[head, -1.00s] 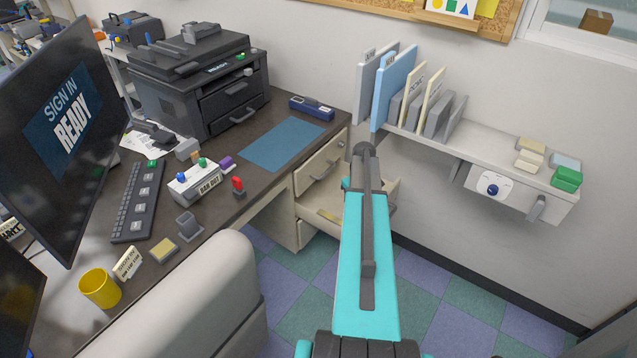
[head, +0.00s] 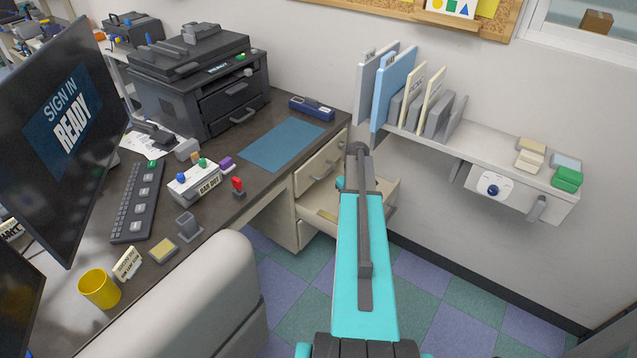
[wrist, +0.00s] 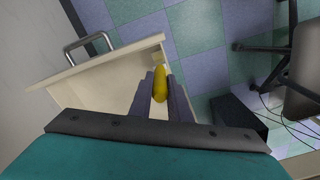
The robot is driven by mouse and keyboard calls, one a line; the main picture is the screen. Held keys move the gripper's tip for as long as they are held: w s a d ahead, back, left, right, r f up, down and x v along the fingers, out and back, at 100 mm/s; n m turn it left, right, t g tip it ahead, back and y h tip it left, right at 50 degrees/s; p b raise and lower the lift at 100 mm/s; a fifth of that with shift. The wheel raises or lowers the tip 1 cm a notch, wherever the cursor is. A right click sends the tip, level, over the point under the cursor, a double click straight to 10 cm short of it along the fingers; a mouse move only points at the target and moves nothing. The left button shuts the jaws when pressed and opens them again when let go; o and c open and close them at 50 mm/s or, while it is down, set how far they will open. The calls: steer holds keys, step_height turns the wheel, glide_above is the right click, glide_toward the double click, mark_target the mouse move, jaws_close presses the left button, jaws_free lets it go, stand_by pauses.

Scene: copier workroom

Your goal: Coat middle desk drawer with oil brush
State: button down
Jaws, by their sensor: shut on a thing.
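The middle desk drawer (head: 304,211) is pulled out below a closed upper drawer (head: 318,170). My arm covers part of it in the head view. In the wrist view, the open drawer's pale wall (wrist: 100,74) and grey handle (wrist: 88,45) lie ahead and to the left of my gripper (wrist: 160,80). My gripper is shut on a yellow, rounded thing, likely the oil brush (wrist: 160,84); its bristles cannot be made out. I cannot tell whether it touches the drawer. My fingertips are hidden in the head view.
The desk (head: 262,184) holds a printer (head: 200,85), blue mat (head: 282,145) and keyboard (head: 137,200). A chair back (head: 200,295) stands in front. A wall shelf (head: 480,150) with folders is at right. Tiled floor (head: 430,285) is clear below it.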

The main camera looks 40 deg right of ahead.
steer(key=shift+w+a, duration=0.2)
steer(key=shift+w, duration=0.7)
steer(key=shift+w+a, duration=0.15)
steer(key=shift+w, duration=0.85)
steer(key=shift+w+a, duration=0.2)
steer(key=shift+w, duration=0.75)
steer(key=shift+w+a, duration=0.15)
steer(key=shift+w, duration=0.75)
steer(key=shift+w+a, duration=0.2)
steer(key=shift+w, duration=0.75)
steer(key=w, duration=0.2)
steer(key=w+a, duration=0.1)
steer(key=w, duration=0.2)
steer(key=shift+w+a+p, duration=0.1)
steer(key=shift+w+p, duration=0.2)
steer(key=shift+w, duration=0.05)
steer(key=shift+s+d, duration=0.2)
steer(key=shift+s, duration=0.75)
steer(key=shift+s+d, duration=0.2)
steer(key=shift+s, duration=0.8)
steer(key=shift+s+d, duration=0.2)
steer(key=shift+s, duration=0.85)
